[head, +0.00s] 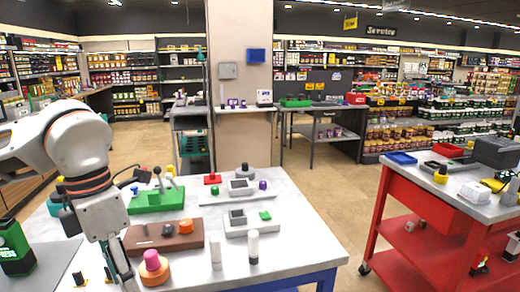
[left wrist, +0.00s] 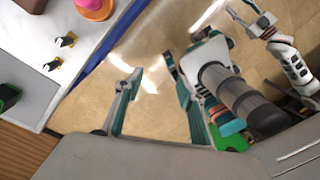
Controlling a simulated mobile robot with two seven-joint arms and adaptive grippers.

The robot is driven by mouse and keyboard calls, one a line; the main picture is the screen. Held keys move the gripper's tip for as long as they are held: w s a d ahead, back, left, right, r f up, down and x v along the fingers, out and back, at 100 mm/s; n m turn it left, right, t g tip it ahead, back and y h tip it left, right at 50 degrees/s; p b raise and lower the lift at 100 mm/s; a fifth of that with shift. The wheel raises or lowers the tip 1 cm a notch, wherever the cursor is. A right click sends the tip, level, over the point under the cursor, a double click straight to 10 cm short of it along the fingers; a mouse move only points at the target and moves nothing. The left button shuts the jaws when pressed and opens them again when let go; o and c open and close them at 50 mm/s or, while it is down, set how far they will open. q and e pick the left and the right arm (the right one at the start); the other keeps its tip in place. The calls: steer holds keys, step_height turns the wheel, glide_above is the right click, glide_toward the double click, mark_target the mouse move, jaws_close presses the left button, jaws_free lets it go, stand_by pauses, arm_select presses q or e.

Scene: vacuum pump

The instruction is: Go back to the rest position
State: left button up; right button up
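My left arm comes in from the left in the head view, and its gripper (head: 122,268) points down at the front left of the white table. In the left wrist view my left gripper (left wrist: 152,75) is open, its two fingers apart with only bare floor between them. Nothing is held. It is beside the table edge in that view. An arm at the right of the left wrist view appears to be my right arm, with its gripper (left wrist: 250,20) near the top edge. Its finger opening is too small to judge. I do not make it out in the head view.
The white table (head: 310,236) bears a green block (head: 158,200), a brown block (head: 140,238), an orange and pink knob (head: 154,268), white cylinders (head: 253,246) and grey fixtures (head: 242,187). A red cart (head: 425,205) stands right. Floor between them is clear. A pillar (head: 240,110) stands behind.

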arm_select(q)
steer(key=s+d+f+m+g+h, duration=0.1)
steer(key=s+d+f+g+h, duration=0.2)
steer(key=d, duration=0.6)
steer(key=s+d+f+m+g+h, duration=0.15)
steer(key=s+d+h, duration=0.25)
steer(key=d, duration=0.5)
steer(key=w+d+r+n+h, duration=0.2)
steer(key=d+r+n+h, duration=0.5)
steer(key=d+h, duration=0.4)
steer(key=w+a+f+n+t+y, duration=0.2)
steer(key=w+a+f+n+t, duration=0.4)
steer(key=n+t, duration=0.55)
steer(key=w+a+f+n+t+y, duration=0.2)
steer(key=w+a+f+n+t, duration=0.4)
steer(key=n+t, duration=0.5)
steer(key=s+a+f+n+g+y, duration=0.1)
steer(key=a+f+n+y, duration=0.35)
steer(key=f, duration=0.65)
steer(key=s+a+f+n+g+y, duration=0.15)
steer(key=a+f+n+y, duration=0.35)
steer(key=f, duration=0.5)
steer(key=s+a+f+n+g+y, duration=0.3)
steer(key=s+a+f+g, duration=0.1)
steer(key=s+f, duration=0.7)
step_height(320, 180, down, 2)
steer(key=shift+s+a+f+n, duration=0.2)
steer(key=shift+s+f+n, duration=0.05)
steer(key=shift+n, duration=0.1)
